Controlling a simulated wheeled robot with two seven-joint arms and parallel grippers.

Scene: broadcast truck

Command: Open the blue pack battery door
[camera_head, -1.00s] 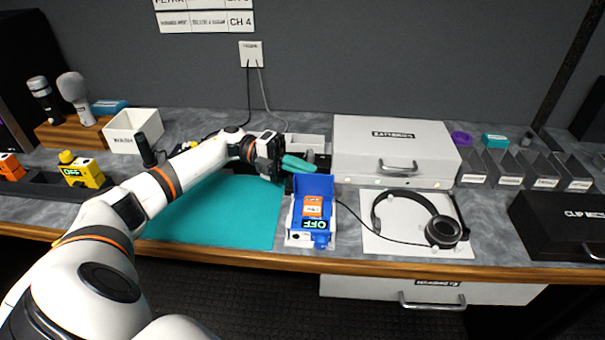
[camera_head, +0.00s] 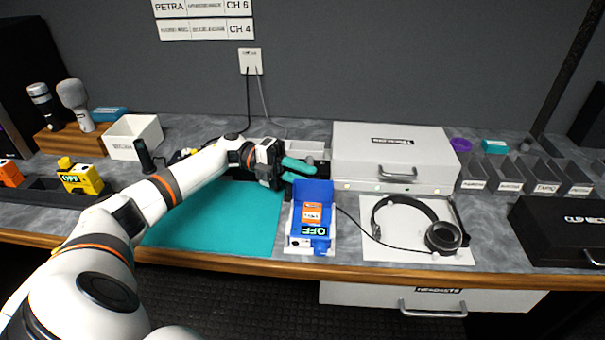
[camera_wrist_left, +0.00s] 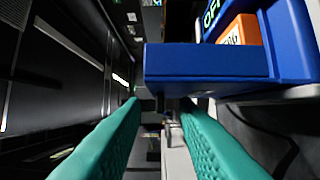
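The blue pack (camera_head: 321,231) sits on a white base at the front of the counter, its green OFF display facing front. An orange block (camera_head: 312,214) shows in it. A blue panel (camera_head: 313,190), which looks like its door, stands raised at the back. My left gripper (camera_head: 299,169) is just behind and left of this panel, its teal fingers apart. In the left wrist view the blue panel (camera_wrist_left: 205,64) crosses ahead of the spread fingers; I see nothing held between them. Whether a finger touches the panel I cannot tell. My right gripper is not in view.
A teal mat (camera_head: 215,225) lies left of the pack. A white case (camera_head: 395,155) stands behind right, and headphones (camera_head: 443,235) on a white sheet (camera_head: 390,240) lie to the right. A thin cable runs from the headphones towards the pack. A yellow pack (camera_head: 82,180) is far left.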

